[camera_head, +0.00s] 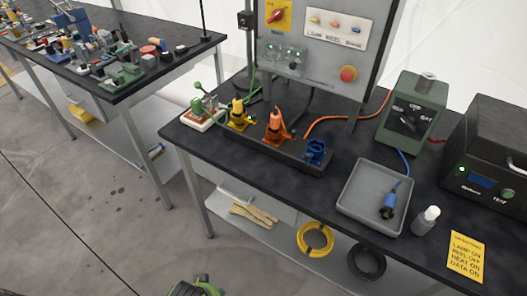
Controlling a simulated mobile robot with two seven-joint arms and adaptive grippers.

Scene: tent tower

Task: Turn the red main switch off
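The red main switch (276,15) is a rotary handle on a yellow plate (286,24), at the upper left of the grey panel (315,75). Its handle looks tilted diagonally; its position marks are too small to read. A separate round red button (348,74) on a pale mount sits lower right on the same panel. Small lights behind a clear cover (282,58) glow green below the switch. I cannot make out either of my grippers in the head view, and nothing touches the switch.
The dark bench (235,150) carries a connector strip (262,147) with coloured plugs, a grey tray (365,180), a white bottle (426,219), a green dial box (412,112) and a black unit (486,165). A cluttered table (150,75) stands left. Floor in front is mostly open.

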